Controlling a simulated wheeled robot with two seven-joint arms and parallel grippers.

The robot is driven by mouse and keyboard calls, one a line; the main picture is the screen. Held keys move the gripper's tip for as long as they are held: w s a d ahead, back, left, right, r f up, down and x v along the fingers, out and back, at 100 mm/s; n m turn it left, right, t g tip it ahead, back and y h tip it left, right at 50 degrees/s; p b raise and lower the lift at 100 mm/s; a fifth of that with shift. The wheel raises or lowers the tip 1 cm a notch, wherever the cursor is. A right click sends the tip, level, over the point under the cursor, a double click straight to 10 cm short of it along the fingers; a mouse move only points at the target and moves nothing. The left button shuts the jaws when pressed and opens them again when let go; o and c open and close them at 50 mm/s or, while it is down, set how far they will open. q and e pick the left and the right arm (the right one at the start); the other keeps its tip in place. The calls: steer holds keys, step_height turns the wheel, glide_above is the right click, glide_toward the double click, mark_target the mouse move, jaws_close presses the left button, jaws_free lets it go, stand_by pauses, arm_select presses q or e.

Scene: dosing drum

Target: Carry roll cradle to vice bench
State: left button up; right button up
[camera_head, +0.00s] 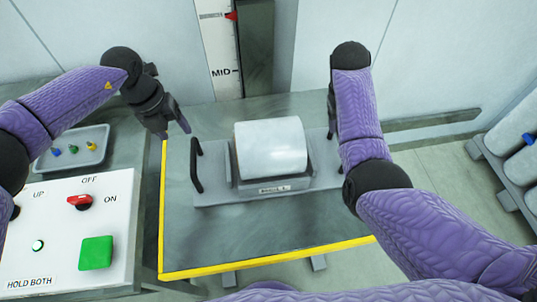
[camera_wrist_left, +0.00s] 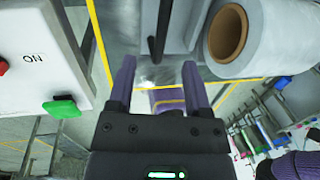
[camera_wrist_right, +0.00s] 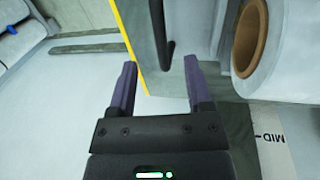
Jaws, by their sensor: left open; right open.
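The roll cradle (camera_head: 254,190) is a grey tray holding a large white roll (camera_head: 270,147), on a grey table with a yellow edge. A black bar handle (camera_head: 196,166) stands at its left end. My left gripper (camera_head: 180,122) is open above and behind this handle; in the left wrist view the handle (camera_wrist_left: 161,30) lies ahead, between the finger lines. My right gripper is mostly hidden by its own arm in the head view; in the right wrist view the gripper (camera_wrist_right: 160,78) is open and empty, with the right handle (camera_wrist_right: 160,38) ahead. No vice is recognisable.
A control box (camera_head: 65,235) with a red switch and green button stands at the left, near a small tray (camera_head: 72,162) of coloured parts. A wall gauge marked MID (camera_head: 218,50) is behind. Grey rolls on a rack (camera_head: 520,165) are at the right. The table's front is clear.

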mark_target(193, 151)
arm_select(q)
steer(key=shift+s+d, duration=0.1)
steer(key=shift+s, duration=0.05)
arm_select(e)
steer(key=shift+s, duration=0.1)
arm_select(q)
steer(key=f, duration=0.2)
steer(key=d+f, duration=0.1)
steer(key=f, duration=0.5)
steer(key=shift+d+f, duration=0.25)
steer(key=shift+d, duration=0.15)
arm_select(e)
steer(key=f, duration=0.2)
steer(key=d+f, duration=0.1)
steer(key=f, duration=0.5)
steer(key=shift+d+f, duration=0.25)
steer(key=shift+d, duration=0.15)
arm_select(q)
steer(key=shift+d+f, duration=0.1)
steer(key=shift+f, duration=0.55)
arm_select(e)
steer(key=shift+f, duration=0.65)
arm_select(q)
jaws_close()
arm_select(e)
steer(key=c, duration=0.9)
jaws_close()
